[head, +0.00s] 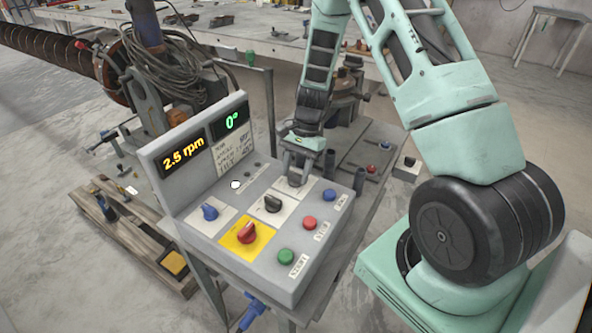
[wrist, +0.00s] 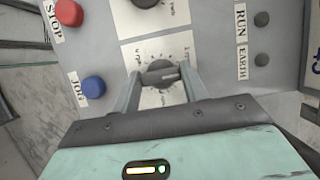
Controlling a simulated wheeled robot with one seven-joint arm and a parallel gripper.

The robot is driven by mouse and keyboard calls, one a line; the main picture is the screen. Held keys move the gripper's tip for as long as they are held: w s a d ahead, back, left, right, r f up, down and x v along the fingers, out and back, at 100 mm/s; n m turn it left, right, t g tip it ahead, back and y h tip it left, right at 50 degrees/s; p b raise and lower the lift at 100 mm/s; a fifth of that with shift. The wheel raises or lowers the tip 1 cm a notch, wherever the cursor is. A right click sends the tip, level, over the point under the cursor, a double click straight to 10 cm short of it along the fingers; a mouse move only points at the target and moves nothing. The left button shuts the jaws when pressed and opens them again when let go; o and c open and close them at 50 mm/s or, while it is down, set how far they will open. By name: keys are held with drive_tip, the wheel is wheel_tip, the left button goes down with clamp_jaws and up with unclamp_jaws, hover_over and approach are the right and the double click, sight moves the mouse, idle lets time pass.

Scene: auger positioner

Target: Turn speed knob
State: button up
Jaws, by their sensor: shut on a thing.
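The speed knob (wrist: 158,73), a dark knob on a pale plate with a printed dial scale, sits between my two fingers in the wrist view. My gripper (wrist: 163,78) is shut on it, with one finger on each side. In the head view my gripper (head: 297,175) points down onto the far right part of the grey control box (head: 195,215), where it hides most of this knob. The box's upright display (head: 183,156) reads 2.5 rpm in amber, beside a green 0° readout (head: 232,122).
Another black knob (head: 272,203) stands close by on the panel. The display panel rises behind the knobs.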

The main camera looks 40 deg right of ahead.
drive_tip(key=shift+w, duration=0.1)
idle(0.3)
drive_tip(key=o, duration=1)
drive_tip(key=b+v, duration=0.2)
drive_tip(key=v, duration=1.5)
drive_tip(key=shift+d+r, duration=0.15)
drive_tip(key=shift+r, duration=0.1)
drive_tip(key=s+a+r+n+h, duration=0.1)
drive_tip(key=s+a+n, duration=0.4)
drive_tip(key=a, duration=0.7)
drive_tip(key=s+a+r+n+h, duration=0.1)
drive_tip(key=s+a+n, duration=0.45)
drive_tip(key=a, duration=0.55)
drive_tip(key=s+a+n, duration=0.4)
drive_tip(key=s+n, duration=0.1)
drive_tip(key=s, duration=0.3)
drive_tip(key=s+a+f+n+t+h, duration=0.1)
drive_tip(key=s+a+n, duration=0.3)
drive_tip(key=s+n, duration=0.2)
drive_tip(key=shift+s+t+h, duration=0.3)
drive_tip(key=shift+s, duration=0.9)
